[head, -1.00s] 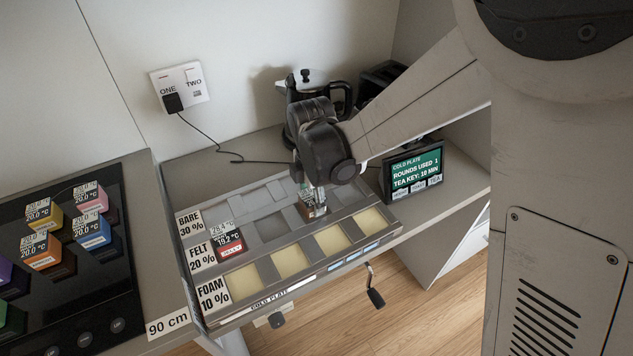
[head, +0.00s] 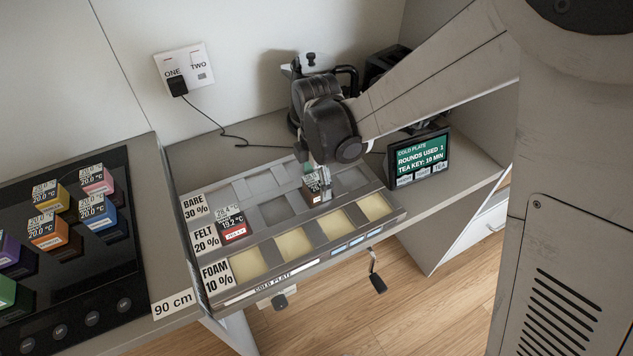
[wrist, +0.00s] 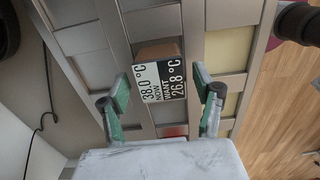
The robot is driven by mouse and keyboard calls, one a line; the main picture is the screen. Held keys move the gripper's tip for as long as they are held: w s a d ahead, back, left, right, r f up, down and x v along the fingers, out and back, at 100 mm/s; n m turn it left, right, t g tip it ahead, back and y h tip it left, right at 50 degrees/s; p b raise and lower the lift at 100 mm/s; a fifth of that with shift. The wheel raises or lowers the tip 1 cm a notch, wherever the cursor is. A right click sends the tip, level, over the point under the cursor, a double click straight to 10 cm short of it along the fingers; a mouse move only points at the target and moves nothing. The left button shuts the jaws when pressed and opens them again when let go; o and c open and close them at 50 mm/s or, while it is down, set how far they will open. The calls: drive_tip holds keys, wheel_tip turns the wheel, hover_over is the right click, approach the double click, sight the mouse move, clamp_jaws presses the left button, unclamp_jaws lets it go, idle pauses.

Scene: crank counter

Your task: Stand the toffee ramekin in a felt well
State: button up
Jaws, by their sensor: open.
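The toffee ramekin (head: 313,193) is brown, with a black-and-white label on top reading 38.0 °C now, want 26.8 °C. It appears to stand upright in the third felt well from the left, in the middle row of the cold plate (head: 262,282). In the wrist view the ramekin (wrist: 158,52) sits ahead of my gripper (wrist: 162,89). The green-padded fingers are open, one on each side of the label, with gaps showing. In the head view my gripper (head: 318,172) is right over the ramekin and partly hides it.
A red ramekin (head: 232,231) stands in the leftmost felt well. Bare wells lie behind and yellow foam wells (head: 294,243) in front. A display (head: 418,160) stands to the right, a black kettle (head: 347,78) behind. Several coloured blocks sit on the black hob (head: 105,275) at left.

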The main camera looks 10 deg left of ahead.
sight(317, 181)
wheel_tip(317, 181, up, 11)
drive_tip(key=s+d+r+m+t, duration=0.1)
drive_tip(key=d+r+m, duration=0.25)
drive_tip(key=d, duration=0.25)
drive_tip(key=s+d+r+m+t+y, duration=0.1)
drive_tip(key=s+d+r+m, duration=0.1)
drive_tip(key=d+m, duration=0.35)
drive_tip(key=s+d+r+m+t, duration=0.1)
drive_tip(key=d+r+m, duration=0.2)
drive_tip(key=d, duration=0.3)
drive_tip(key=s+d+m+t+h, duration=0.1)
drive_tip(key=s+d+m+t, duration=0.3)
drive_tip(key=s+d+m, duration=0.5)
drive_tip(key=d+m, duration=0.4)
drive_tip(key=shift+s+d+m, duration=0.25)
drive_tip(key=shift+s+m, duration=0.1)
drive_tip(key=shift+m, duration=0.05)
